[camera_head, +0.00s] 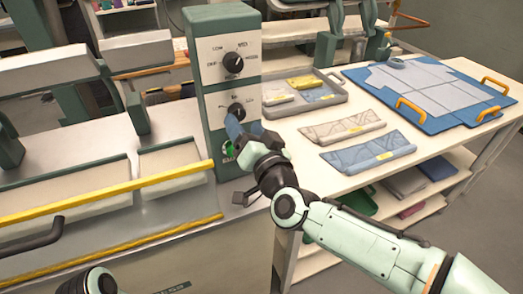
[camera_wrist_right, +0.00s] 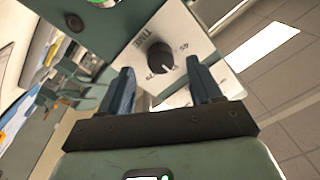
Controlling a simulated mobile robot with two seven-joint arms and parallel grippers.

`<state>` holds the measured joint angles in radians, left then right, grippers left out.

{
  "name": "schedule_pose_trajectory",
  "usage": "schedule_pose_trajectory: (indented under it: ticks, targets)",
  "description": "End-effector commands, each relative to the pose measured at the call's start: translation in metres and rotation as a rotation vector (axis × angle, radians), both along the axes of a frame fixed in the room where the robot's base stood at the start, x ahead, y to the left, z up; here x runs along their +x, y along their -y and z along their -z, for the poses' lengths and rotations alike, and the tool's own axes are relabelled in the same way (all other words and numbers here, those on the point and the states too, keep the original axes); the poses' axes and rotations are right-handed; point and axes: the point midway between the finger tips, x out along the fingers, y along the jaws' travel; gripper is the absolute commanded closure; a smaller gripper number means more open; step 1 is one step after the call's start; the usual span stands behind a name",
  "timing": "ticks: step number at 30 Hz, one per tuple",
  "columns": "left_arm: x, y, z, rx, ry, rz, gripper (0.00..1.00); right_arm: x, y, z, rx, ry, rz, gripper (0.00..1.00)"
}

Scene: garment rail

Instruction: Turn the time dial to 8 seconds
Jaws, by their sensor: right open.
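The time dial (camera_head: 236,109) is a black round knob on the lower pale plate of a green control column (camera_head: 207,95). In the right wrist view the dial (camera_wrist_right: 160,58) sits on a plate lettered TIME, with numbers around it too small to read surely. A white pointer mark shows on it, but its exact setting cannot be told. My right gripper (camera_head: 233,127) is just in front of and below the dial. In the wrist view my right gripper (camera_wrist_right: 158,68) is open, its two blue fingers on either side of the dial; contact cannot be told. My left gripper is out of view.
A second black dial (camera_head: 233,62) is above the time dial. A green button (camera_head: 228,149) is below, partly hidden by my gripper. A yellow bar (camera_head: 105,193) runs along the press at left. The table at right holds a grey tray (camera_head: 337,88), folded cloths and a blue board (camera_head: 437,124).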

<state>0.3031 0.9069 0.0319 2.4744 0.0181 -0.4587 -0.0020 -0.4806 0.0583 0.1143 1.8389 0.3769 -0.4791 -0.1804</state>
Motion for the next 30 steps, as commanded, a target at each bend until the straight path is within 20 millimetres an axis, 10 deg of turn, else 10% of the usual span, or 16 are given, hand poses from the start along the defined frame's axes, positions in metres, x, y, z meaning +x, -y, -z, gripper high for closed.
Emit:
schedule_pose_trajectory:
  ticks: [12, 30]
  targets:
    - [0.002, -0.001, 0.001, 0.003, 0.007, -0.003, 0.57, -0.082, 0.03, 0.005, -0.001, 0.001, 0.001, 0.36]
    - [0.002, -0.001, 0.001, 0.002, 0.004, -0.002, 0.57, -0.095, 0.035, 0.006, 0.0, 0.0, 0.0, 0.36]
